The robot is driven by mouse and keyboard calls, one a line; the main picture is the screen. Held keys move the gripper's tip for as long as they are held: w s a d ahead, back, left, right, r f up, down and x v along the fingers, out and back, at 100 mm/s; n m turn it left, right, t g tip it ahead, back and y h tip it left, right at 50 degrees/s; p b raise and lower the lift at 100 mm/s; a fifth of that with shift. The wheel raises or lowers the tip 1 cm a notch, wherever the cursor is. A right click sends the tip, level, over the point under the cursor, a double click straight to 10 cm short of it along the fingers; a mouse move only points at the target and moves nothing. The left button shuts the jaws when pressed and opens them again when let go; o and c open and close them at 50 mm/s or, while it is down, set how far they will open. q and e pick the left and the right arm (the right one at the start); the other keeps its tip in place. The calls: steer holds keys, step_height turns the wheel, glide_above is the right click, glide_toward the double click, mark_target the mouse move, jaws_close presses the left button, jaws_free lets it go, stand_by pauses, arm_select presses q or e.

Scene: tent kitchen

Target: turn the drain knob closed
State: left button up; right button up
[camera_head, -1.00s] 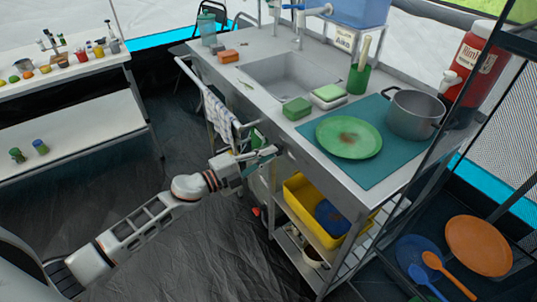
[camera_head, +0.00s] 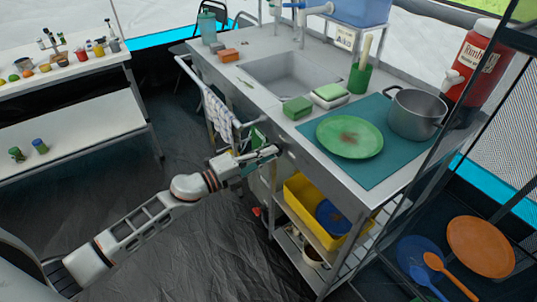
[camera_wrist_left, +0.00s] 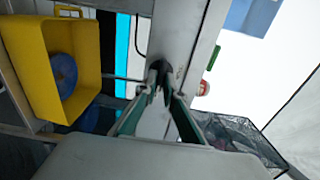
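The drain knob (camera_head: 278,145) is a small dark part on the front edge of the metal sink counter (camera_head: 318,150). My left gripper (camera_head: 272,153) reaches it from the left, below the counter top. In the left wrist view the green-sided fingers of my left gripper (camera_wrist_left: 161,82) come close together at their dark tips, around a small dark thing that looks like the knob. The fingers hide most of it, and its turn angle cannot be read. My right gripper is not in view.
A towel (camera_head: 219,115) hangs on the rail left of my gripper. A yellow bin (camera_head: 307,207) stands on the shelf below the counter. A green plate (camera_head: 349,138) and a pot (camera_head: 416,114) stand on top. The dark floor at left is open.

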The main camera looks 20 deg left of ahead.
arm_select(q)
steer(key=shift+o, duration=1.3)
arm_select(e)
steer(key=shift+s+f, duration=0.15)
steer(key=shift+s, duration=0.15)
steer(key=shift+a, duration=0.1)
arm_select(q)
steer(key=v, duration=1.2)
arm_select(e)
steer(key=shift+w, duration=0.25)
